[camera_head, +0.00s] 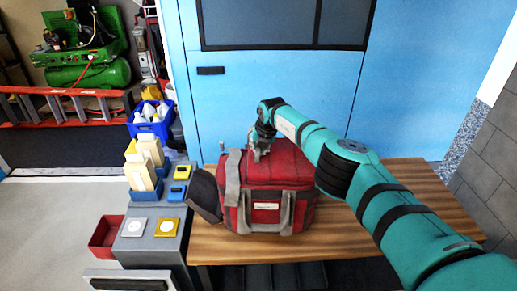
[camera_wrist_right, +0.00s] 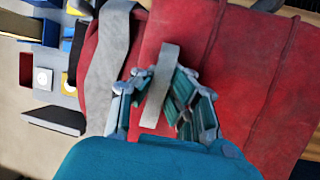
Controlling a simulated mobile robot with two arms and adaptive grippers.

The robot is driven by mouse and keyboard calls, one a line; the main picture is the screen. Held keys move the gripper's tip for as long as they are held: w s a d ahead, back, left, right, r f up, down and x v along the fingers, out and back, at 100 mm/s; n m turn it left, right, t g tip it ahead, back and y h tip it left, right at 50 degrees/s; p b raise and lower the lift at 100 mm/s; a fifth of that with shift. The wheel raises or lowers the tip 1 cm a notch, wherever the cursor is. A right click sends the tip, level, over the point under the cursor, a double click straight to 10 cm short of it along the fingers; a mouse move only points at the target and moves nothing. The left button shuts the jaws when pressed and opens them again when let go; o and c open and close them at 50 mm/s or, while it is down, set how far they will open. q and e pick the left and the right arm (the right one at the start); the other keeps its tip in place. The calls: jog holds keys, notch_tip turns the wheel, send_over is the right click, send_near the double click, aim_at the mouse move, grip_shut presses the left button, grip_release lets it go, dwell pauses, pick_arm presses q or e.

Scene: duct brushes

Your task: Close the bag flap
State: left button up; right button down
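The red bag (camera_head: 270,205) with grey straps stands on the wooden table. Its red top (camera_wrist_right: 230,60) fills much of the wrist view and looks nearly flat. A dark grey panel (camera_head: 204,194) sticks out at the bag's left side; I cannot tell whether it is part of the flap. My right gripper (camera_head: 260,150) is at the top of the bag. In the wrist view my right gripper (camera_wrist_right: 160,90) has its fingers against both sides of a narrow grey tab (camera_wrist_right: 158,85) and seems shut on it. My left gripper is not in view.
A grey stand (camera_head: 150,245) with blue and yellow bins, sockets and a red bin (camera_head: 105,236) is left of the table. Blue cabinet doors (camera_head: 300,90) rise behind. Bare wooden table (camera_head: 415,190) is free at the right, under my arm.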

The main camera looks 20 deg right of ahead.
jog(key=c, duration=1.7)
grip_release()
jog(key=shift+s+a, duration=0.1)
jog(key=shift+o, duration=0.3)
jog(key=shift+s+r, duration=0.1)
jog(key=shift+r, duration=0.1)
jog(key=shift+s+d+r, duration=0.1)
jog(key=shift+d+r, duration=0.1)
jog(key=shift+r, duration=0.3)
jog(key=v, duration=1)
jog(key=shift+s+a+r, duration=0.15)
jog(key=shift+s+r, duration=0.1)
jog(key=shift+r, duration=0.05)
